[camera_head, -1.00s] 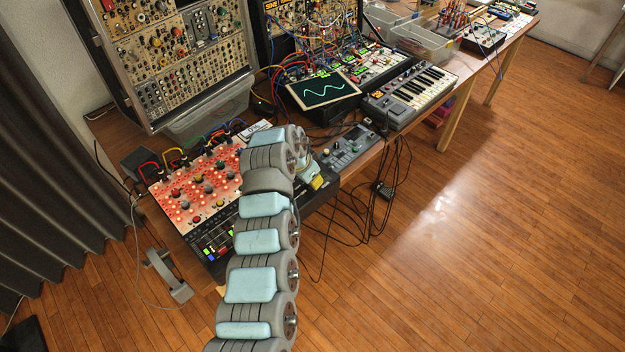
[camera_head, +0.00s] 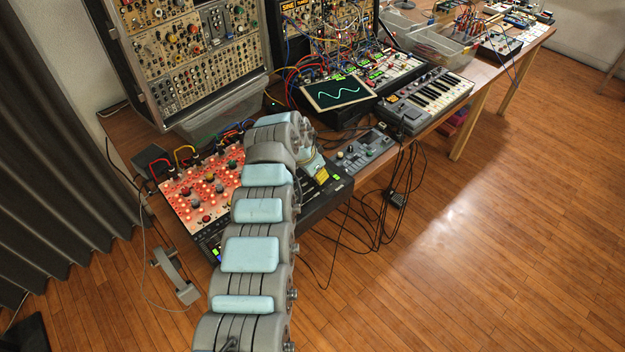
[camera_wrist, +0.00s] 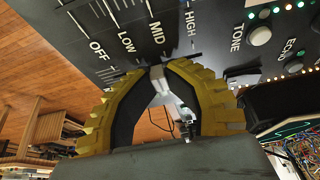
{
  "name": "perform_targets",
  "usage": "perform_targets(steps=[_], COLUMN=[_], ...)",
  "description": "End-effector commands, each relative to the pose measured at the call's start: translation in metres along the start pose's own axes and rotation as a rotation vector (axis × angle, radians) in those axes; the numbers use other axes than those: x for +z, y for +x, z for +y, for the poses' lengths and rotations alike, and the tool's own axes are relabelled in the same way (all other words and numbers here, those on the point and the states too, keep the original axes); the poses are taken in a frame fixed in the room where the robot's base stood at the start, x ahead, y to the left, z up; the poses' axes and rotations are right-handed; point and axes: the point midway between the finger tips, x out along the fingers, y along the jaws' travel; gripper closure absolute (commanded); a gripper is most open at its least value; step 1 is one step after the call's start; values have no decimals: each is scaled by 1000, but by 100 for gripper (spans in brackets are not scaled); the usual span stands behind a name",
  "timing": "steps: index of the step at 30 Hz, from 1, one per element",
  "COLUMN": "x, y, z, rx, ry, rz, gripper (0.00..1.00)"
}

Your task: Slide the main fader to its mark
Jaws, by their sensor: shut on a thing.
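In the wrist view, my gripper (camera_wrist: 157,72) has its two yellow ribbed fingers closed on a small pale grey cap, which I take to be the main fader (camera_wrist: 161,80). The dark control panel (camera_wrist: 215,50) carries the labels OFF, LOW, MID and HIGH in a row, and the held cap sits nearest MID. Which label is the mark cannot be told. The fingers hide part of the cap and its track. In the head view, my gripper (camera_head: 312,165) is over the black panel (camera_head: 338,188), and my arm hides the fader.
A red-lit knob panel (camera_head: 203,188) lies left of my arm, a small grey device (camera_head: 365,150) to the right. Loose black cables (camera_head: 385,220) hang off the table's front.

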Motion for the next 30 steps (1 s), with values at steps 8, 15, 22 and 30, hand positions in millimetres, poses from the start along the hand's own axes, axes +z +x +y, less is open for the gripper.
perform_targets(steps=[8,15,22,30], x=[-9,-11,-11,-11], y=[4,2,2,0], z=[0,0,0,-1], rx=[9,9,8,6], ry=[3,2,2,2], rz=[5,8,9,9], gripper=[100,100,60,59])
